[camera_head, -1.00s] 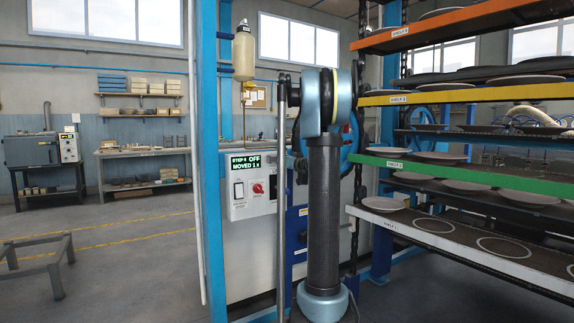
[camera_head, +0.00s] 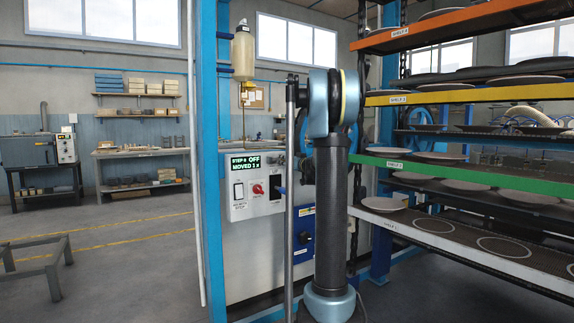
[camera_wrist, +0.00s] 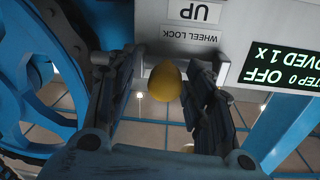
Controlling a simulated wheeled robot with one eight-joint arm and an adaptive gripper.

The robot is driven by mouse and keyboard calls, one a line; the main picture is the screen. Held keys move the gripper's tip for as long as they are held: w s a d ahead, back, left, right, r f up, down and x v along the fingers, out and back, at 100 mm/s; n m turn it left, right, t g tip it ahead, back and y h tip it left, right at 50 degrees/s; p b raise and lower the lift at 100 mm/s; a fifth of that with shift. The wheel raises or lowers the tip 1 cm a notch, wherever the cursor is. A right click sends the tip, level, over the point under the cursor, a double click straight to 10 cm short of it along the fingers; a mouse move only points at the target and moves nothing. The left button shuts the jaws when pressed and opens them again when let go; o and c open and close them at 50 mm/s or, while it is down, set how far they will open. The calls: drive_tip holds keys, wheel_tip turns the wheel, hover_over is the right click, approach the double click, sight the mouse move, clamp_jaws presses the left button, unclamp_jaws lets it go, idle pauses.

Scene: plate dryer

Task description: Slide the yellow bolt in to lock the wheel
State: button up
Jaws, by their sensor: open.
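The yellow bolt (camera_wrist: 165,82) shows its rounded knob in the wrist view, below the "WHEEL LOCK" label, which appears upside down. My gripper (camera_wrist: 166,95) is open, with one dark finger on each side of the knob. I cannot tell whether either finger touches it. The blue wheel (camera_wrist: 62,55) fills the left of the wrist view, beside the left finger. In the head view my arm hides the gripper and the bolt. How far in the bolt sits cannot be told.
The control panel (camera_head: 240,208) reads "STEP 0 OFF, MOVED 1 x". A rack with coloured shelves (camera_head: 440,178) holding plates stands close on the right of my arm. A blue post (camera_head: 211,150) stands to the left. The floor further left is mostly clear, with a low metal frame (camera_head: 40,260).

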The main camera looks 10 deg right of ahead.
drive_tip(key=v, duration=1.1)
drive_tip(key=shift+s, duration=0.2)
drive_tip(key=s+a+f+n+g, duration=0.1)
drive_tip(key=s+a+f+g, duration=0.2)
drive_tip(key=s+a+f, duration=0.35)
drive_tip(key=s+a+f+g+y, duration=0.1)
drive_tip(key=s+a+f+g, duration=0.25)
drive_tip(key=s, duration=0.55)
drive_tip(key=s+a+f+n+g, duration=0.1)
drive_tip(key=s+a+f+g, duration=0.1)
drive_tip(key=s+a+f, duration=0.5)
drive_tip(key=s+d+f+m+g+h, duration=0.1)
drive_tip(key=s+d+f+g+h, duration=0.1)
drive_tip(key=s+f, duration=0.3)
drive_tip(key=s+d+f+m+g+h, duration=0.1)
drive_tip(key=s+f, duration=0.4)
drive_tip(key=s, duration=0.7)
drive_tip(key=s+d+f+m+g+h, duration=0.1)
drive_tip(key=s+d+f+g+h, duration=0.2)
drive_tip(key=s, duration=0.6)
drive_tip(key=d+f, duration=0.2)
drive_tip(key=shift+d+m+h, duration=0.25)
drive_tip(key=shift+m+h, duration=0.15)
